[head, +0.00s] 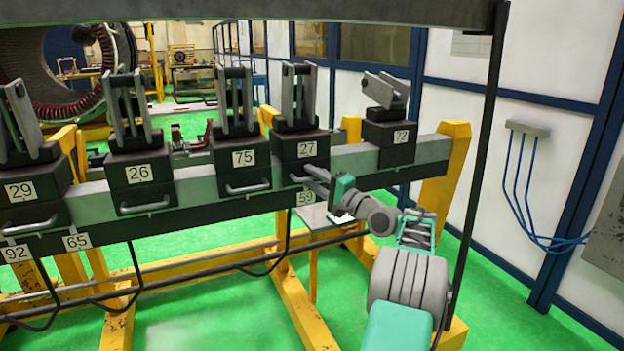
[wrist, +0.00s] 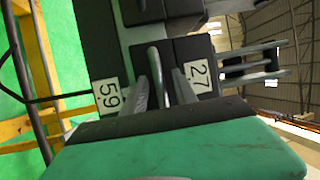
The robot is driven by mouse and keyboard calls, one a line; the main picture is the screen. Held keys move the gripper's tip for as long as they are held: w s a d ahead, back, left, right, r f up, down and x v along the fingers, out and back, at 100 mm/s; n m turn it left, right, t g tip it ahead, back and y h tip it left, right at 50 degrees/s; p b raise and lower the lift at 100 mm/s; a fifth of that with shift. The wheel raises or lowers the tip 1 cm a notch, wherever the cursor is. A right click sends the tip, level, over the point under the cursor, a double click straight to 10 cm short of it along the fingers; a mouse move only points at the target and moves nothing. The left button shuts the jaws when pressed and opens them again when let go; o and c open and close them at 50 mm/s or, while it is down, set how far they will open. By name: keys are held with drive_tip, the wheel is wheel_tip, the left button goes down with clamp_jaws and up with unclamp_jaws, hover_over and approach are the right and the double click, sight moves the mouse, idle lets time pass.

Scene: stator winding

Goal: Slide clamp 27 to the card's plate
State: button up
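Clamp 27 (head: 300,146) is a dark block with a white number label and two upright grey jaws, seated on the long beam between clamps 75 and 72. In the wrist view, clamp 27 (wrist: 185,52) appears turned on its side. My gripper (head: 313,178) is at its front handle. In the wrist view, the fingers of my gripper (wrist: 164,84) stand apart with the grey handle (wrist: 154,60) between them; a gap shows beside the handle. Plate 59 (head: 305,198) is on the beam's front just below clamp 27. A small white card-like piece (head: 341,219) lies beyond my wrist, unreadable.
Clamps 75 (head: 243,158), 26 (head: 138,174) and 29 (head: 20,190) stand to the left on the beam (head: 190,183); clamp 72 (head: 400,135) stands to the right. Plates 65 (head: 77,241) and 92 (head: 16,253) are at the left. Bare beam lies between 27 and 72. Black cables hang below.

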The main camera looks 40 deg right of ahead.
drive_tip(key=s+f, duration=0.1)
drive_tip(key=s, duration=0.6)
drive_tip(key=shift+s+d+f, duration=0.15)
drive_tip(key=shift+s+d, duration=0.1)
drive_tip(key=shift+d, duration=0.15)
